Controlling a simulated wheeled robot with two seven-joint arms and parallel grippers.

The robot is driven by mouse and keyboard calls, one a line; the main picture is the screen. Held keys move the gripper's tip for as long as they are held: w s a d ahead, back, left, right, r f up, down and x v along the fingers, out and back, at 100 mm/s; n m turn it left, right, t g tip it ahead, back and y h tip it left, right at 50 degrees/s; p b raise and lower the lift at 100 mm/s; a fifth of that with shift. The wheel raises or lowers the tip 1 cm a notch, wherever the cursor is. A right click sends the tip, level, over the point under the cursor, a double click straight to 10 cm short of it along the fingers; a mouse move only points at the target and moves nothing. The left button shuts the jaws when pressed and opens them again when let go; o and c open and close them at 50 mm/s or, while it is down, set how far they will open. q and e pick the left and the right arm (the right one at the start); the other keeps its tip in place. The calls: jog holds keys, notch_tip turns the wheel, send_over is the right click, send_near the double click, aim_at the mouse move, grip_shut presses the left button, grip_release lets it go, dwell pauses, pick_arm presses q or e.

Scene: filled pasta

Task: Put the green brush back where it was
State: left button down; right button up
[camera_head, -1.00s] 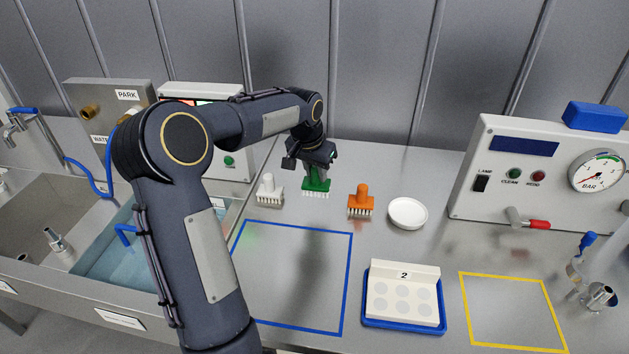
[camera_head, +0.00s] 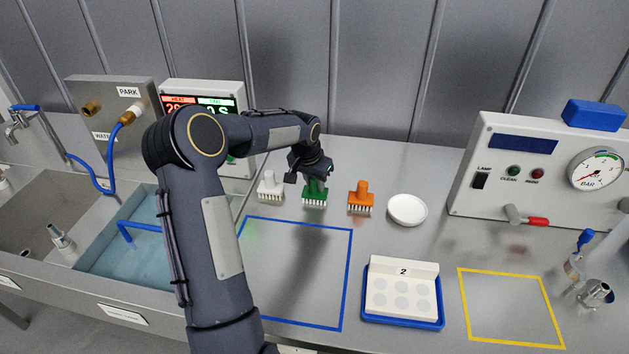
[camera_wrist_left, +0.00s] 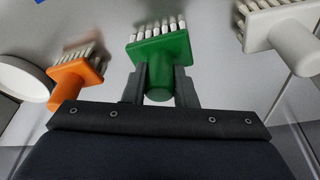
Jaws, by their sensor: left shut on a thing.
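The green brush (camera_head: 314,196) stands between the white brush (camera_head: 270,187) and the orange brush (camera_head: 361,198) in the head view, bristles down. My left gripper (camera_head: 315,175) is shut on its handle from above. In the left wrist view the green brush (camera_wrist_left: 160,55) shows between the two fingers (camera_wrist_left: 160,88), with pale bristles at its far edge. The orange brush (camera_wrist_left: 77,78) and the white brush (camera_wrist_left: 285,30) are on either side, apart from it. Whether the green bristles touch the counter, I cannot tell for sure. My right gripper is out of view.
A white dish (camera_head: 407,210) sits right of the orange brush. A blue-outlined square (camera_head: 347,285) lies in front, empty. A blue tray (camera_head: 402,322) holds a white block marked 2. A sink (camera_head: 110,262) is at left, a gauge panel (camera_head: 490,205) at right.

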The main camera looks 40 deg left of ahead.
pick_arm(q)
jog(key=c, duration=1.2)
grip_release()
jog(key=shift+o, duration=0.2)
jog(key=v, duration=1.1)
jog(key=s+d+r, duration=0.5)
jog(key=s+d, duration=0.1)
jog(key=d, duration=0.2)
jog(key=s+d+f+t+h, duration=0.1)
jog(key=s+d+f+h, duration=0.1)
jog(key=s+d, duration=0.6)
jog(key=s+d+f+t+h, duration=0.1)
jog(key=s+d+f, duration=0.3)
jog(key=s+d, duration=0.4)
jog(key=s+h, duration=0.1)
jog(key=s, duration=0.4)
